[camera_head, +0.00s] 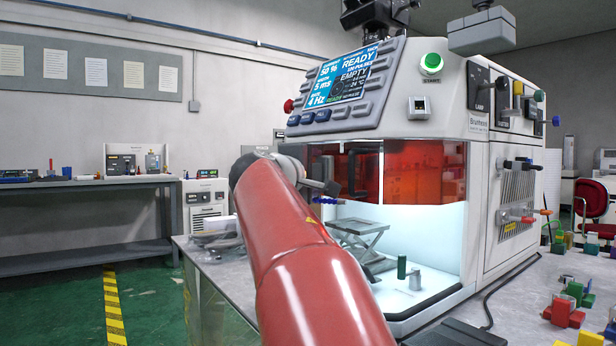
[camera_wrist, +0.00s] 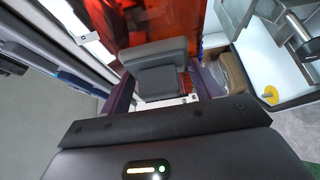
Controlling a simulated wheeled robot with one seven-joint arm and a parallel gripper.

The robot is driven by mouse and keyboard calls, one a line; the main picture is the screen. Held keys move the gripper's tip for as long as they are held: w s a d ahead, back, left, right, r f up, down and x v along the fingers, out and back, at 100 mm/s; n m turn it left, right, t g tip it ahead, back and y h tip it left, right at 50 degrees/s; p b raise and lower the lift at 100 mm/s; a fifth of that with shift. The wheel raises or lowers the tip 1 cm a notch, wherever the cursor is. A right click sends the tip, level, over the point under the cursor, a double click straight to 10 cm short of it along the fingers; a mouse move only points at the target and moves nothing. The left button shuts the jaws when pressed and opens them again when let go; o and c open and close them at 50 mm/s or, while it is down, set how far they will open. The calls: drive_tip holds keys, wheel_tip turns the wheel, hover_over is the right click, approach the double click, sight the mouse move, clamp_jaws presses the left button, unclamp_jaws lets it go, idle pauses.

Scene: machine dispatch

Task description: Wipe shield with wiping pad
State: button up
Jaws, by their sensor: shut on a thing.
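The shield (camera_head: 426,172) is a clear orange-red panel across the upper part of the machine's lit chamber. It also fills the top middle of the wrist view (camera_wrist: 135,18). My gripper (camera_wrist: 160,90) is shut on the wiping pad (camera_wrist: 158,55), a grey block with a broader head facing the shield. The pad is in front of the shield; whether it touches cannot be told.
The white machine has a control panel (camera_head: 345,88) above the shield. Below it, in the open chamber, are a small lift stand (camera_head: 358,232), a green cylinder (camera_head: 401,267) and a grey cylinder (camera_head: 415,280). Several coloured blocks lie on the table at right. A bench (camera_head: 85,185) stands far left.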

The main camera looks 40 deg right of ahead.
sight(325, 174)
drive_tip(key=shift+s+a+b, duration=0.1)
drive_tip(key=shift+s+b, duration=0.45)
drive_tip(key=shift+s, duration=0.95)
drive_tip(key=w+p, duration=0.6)
drive_tip(key=w, duration=0.8)
drive_tip(key=shift+w+d+r+p, duration=0.2)
drive_tip(key=shift+w+d+p, duration=0.1)
drive_tip(key=shift+w+d, duration=0.1)
drive_tip(key=shift+s, duration=0.15)
